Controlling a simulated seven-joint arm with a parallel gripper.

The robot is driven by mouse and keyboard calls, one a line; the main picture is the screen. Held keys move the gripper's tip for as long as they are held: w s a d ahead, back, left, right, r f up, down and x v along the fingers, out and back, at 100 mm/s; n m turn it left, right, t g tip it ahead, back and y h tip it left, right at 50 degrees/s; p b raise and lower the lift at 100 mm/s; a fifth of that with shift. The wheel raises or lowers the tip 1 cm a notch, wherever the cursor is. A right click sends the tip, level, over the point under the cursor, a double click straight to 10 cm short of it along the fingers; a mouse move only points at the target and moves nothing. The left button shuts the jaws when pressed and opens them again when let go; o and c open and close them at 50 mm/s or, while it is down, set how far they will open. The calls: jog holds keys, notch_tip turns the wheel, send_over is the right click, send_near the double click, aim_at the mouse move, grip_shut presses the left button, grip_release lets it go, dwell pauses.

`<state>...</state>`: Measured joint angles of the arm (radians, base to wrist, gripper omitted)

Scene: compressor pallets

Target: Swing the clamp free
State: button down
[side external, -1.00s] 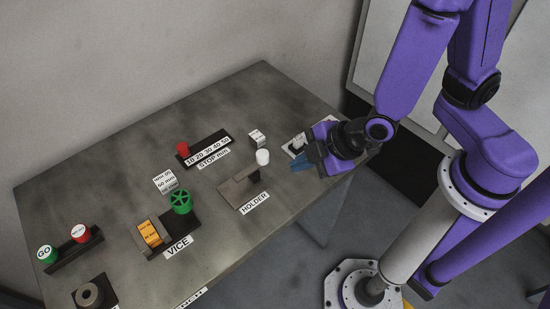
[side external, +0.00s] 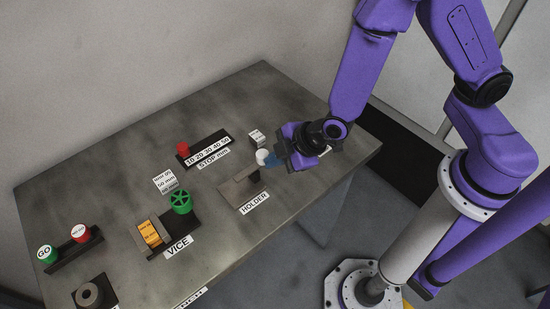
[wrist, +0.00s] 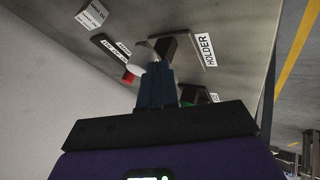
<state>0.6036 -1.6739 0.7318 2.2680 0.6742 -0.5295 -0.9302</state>
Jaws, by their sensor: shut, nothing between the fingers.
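The holder (side external: 232,193) is a flat brown-grey plate on the bench with a dark upright block; its plate also shows in the wrist view (wrist: 188,46). A clamp arm with a white knob (side external: 262,156) stands at its far side, and the white knob shows beside the fingers in the wrist view (wrist: 134,69). My gripper (side external: 270,161) is shut and empty, its blue fingertips right at the knob's right side. The fingers (wrist: 156,84) hide part of the holder. I cannot tell whether they touch the knob.
The vice with its green wheel (side external: 181,201) and orange block (side external: 150,232) is left of the holder. A stop slide with a red knob (side external: 183,148) and a small white block (side external: 257,137) lie behind. Green and red buttons (side external: 80,233) are far left.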

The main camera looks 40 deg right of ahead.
aim_at(260, 151)
jog(key=shift+w+d+n+g+y, duration=0.35)
jog(key=shift+n+y, duration=0.15)
jog(key=shift+n, duration=0.4)
dwell(0.5)
jog(key=shift+w+d+n+g+y, duration=0.35)
jog(key=shift+w+n+g+y, duration=0.15)
jog(key=shift+n, duration=0.5)
jog(key=n+g, duration=0.1)
jog(key=w+n+y, duration=0.1)
jog(key=n, duration=0.1)
jog(key=w+n+g, duration=0.1)
jog(key=n, duration=0.1)
jog(key=shift+d+g+y, duration=0.3)
jog(key=shift+d+g, duration=0.05)
jog(key=w+n+g, duration=0.1)
jog(key=n, duration=0.1)
jog(key=w+n+g, duration=0.1)
jog(key=n+g, duration=0.1)
jog(key=n, duration=0.1)
jog(key=shift+w+a, duration=0.15)
jog(key=shift+w, duration=0.05)
jog(key=shift+w+a, duration=0.4)
jog(key=shift+w, duration=0.3)
jog(key=shift+w+a, duration=0.2)
jog(key=shift+d, duration=0.1)
